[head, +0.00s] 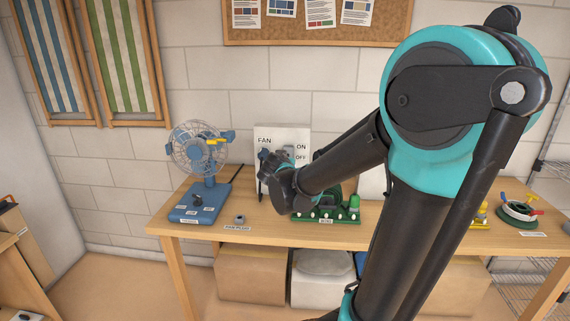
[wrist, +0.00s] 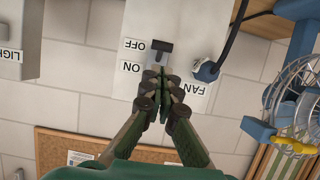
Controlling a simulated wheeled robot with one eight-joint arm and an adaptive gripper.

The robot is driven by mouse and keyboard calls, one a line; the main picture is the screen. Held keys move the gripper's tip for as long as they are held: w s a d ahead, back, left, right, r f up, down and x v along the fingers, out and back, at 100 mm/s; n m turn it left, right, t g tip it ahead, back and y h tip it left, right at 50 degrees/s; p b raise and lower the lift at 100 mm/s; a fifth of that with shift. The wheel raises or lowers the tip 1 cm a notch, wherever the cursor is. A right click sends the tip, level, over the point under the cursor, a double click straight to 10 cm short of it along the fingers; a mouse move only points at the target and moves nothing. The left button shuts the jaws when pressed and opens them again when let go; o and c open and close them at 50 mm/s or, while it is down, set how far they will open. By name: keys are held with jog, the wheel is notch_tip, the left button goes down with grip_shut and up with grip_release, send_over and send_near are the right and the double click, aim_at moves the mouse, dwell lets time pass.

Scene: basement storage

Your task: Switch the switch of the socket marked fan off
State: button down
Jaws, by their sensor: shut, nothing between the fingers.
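The white socket box marked FAN (head: 293,133) is on the wall behind the table; it also fills the middle of the wrist view (wrist: 185,20), where it appears upside down. Its black switch lever (wrist: 160,47) is level with the OFF label, at the OFF end of its slot. A dark plug with a cord (wrist: 206,71) sits in the box beside the FAN label. My gripper (wrist: 162,75) is shut and empty, its fingertips in front of the box close to the lever on the ON side. I cannot tell if they touch it. In the head view my gripper (head: 272,160) partly covers the box.
A blue fan (head: 208,190) stands left on the wooden table (head: 270,230), near a small grey item (head: 239,219). A green device (head: 345,213) stands below my arm. Another box, marked LIGHT (wrist: 12,50), is beside the fan box. Storage boxes lie under the table.

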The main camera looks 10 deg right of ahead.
jog(key=f+v, duration=0.1)
jog(key=v, duration=0.6)
jog(key=shift+s+a+f, duration=0.15)
jog(key=shift+s+f, duration=0.1)
jog(key=shift+s, duration=0.3)
jog(key=s+d+f+g, duration=0.3)
jog(key=s+d+f, duration=0.2)
jog(key=f, duration=0.2)
jog(key=s+d+f+g, duration=0.3)
jog(key=s+d+f, duration=0.1)
jog(key=s+f, duration=0.25)
jog(key=s+a+f+n+g+y, duration=0.2)
jog(key=s+f+n+g+y, duration=0.1)
jog(key=s+f, duration=0.5)
jog(key=shift+s+y, duration=0.3)
jog(key=shift+s, duration=0.1)
jog(key=shift+a, duration=0.1)
